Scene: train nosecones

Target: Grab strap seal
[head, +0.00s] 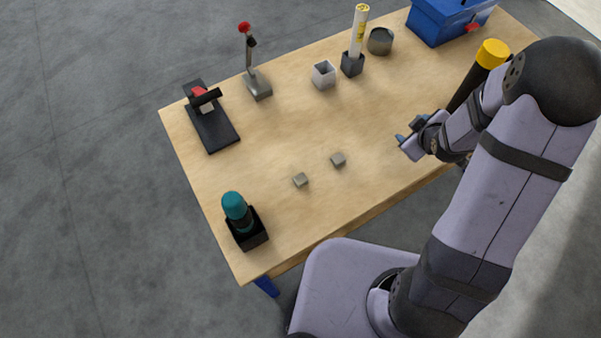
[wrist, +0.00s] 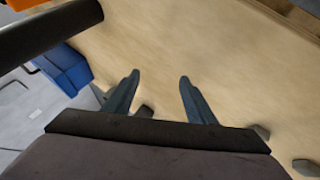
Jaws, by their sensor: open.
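Two small grey metal-looking blocks lie apart on the bare table in the head view, a left one (head: 300,179) and a right one (head: 338,159). They may be strap seals, but I cannot tell for sure. My gripper (head: 405,138) is above the right part of the table, to the right of both blocks. In the wrist view my gripper (wrist: 160,78) has its two fingers spread with nothing between the tips. Small dark grey pieces (wrist: 262,132) (wrist: 305,166) show at that view's lower right.
A teal-topped item in a black holder (head: 240,220), a black stand (head: 211,125), a red-knobbed lever (head: 256,82), a grey open box (head: 323,74), a white tube (head: 358,30) and a blue case (head: 450,20) surround the clear table middle (head: 280,135). A yellow-capped black cylinder (head: 492,53) is near my arm.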

